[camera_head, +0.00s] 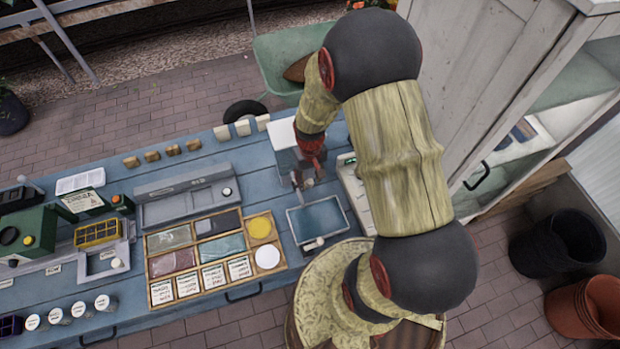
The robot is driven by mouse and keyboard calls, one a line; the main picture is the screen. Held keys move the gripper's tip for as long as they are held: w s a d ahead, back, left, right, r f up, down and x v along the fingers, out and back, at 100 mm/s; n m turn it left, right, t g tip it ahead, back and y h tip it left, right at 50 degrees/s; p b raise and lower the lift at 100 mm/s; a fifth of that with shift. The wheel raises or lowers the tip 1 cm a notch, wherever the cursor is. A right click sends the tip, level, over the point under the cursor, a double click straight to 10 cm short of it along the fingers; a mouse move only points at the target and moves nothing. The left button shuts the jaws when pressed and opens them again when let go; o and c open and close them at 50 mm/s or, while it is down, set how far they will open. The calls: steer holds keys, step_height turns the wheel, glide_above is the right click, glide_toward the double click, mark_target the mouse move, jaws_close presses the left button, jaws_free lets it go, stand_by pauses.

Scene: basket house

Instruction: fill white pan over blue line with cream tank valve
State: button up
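A shallow pan (344,225) with a pale rim and a blue-grey inside sits at the right end of the blue bench. No blue line can be made out in it at this size. A pale box-shaped tank (282,133) stands behind it, partly covered by my arm. My gripper (304,184) points down at the tank's front, just behind the pan. The valve is too small and covered to make out, and I cannot tell whether the fingers are open, shut or touching it.
A wooden rack (203,292) with coloured panels and labelled cards lies left of the pan. A small whitish device (351,181) is to the right, partly behind my arm. Jars (103,303) and a green machine (28,236) stand at the left. A white cabinet (470,75) is at the right.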

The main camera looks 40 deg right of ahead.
steer(key=shift+c, duration=1.4)
jaws_close()
